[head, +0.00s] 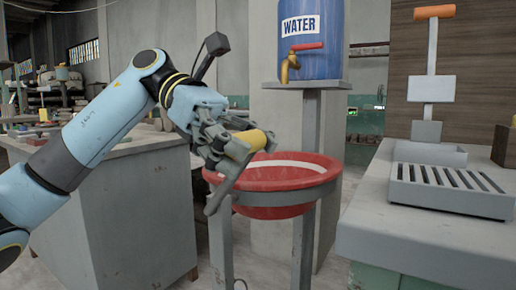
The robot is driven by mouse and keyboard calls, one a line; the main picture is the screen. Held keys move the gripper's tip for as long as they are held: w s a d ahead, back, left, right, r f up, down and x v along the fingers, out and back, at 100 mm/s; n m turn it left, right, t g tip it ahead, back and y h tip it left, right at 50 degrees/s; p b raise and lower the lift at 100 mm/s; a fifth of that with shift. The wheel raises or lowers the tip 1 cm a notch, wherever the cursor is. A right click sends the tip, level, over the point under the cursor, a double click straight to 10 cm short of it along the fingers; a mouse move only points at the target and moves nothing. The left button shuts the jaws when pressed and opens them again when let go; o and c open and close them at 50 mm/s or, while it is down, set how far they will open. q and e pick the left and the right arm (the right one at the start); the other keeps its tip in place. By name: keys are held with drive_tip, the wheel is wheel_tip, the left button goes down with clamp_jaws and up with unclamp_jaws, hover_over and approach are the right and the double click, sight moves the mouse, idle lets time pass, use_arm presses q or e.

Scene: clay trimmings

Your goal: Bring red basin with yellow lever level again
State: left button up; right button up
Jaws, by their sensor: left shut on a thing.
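The red basin (272,208) sits in a grey ring stand in the middle of the head view. Its rim looks a little lower on the left than on the right, and a pale band shows inside it. The yellow lever (261,139) stands over the basin's back left rim, joined to a grey bar that slants down to the left. My left gripper (238,146) is shut on the yellow lever, and its fingers hide part of it. My right gripper is not in view.
A blue water tank (311,40) with a red-handled tap stands on a shelf behind the basin. A grey counter (415,235) with a slotted tray (448,199) is close on the right. A grey workbench (125,215) stands on the left, behind my arm.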

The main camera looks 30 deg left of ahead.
use_arm(q)
drive_tip(key=shift+s+f, duration=0.1)
drive_tip(key=shift+f, duration=0.05)
drive_tip(key=o, duration=1.3)
drive_tip(key=shift+o, duration=1.3)
drive_tip(key=shift+a, duration=0.25)
drive_tip(key=v, duration=1.2)
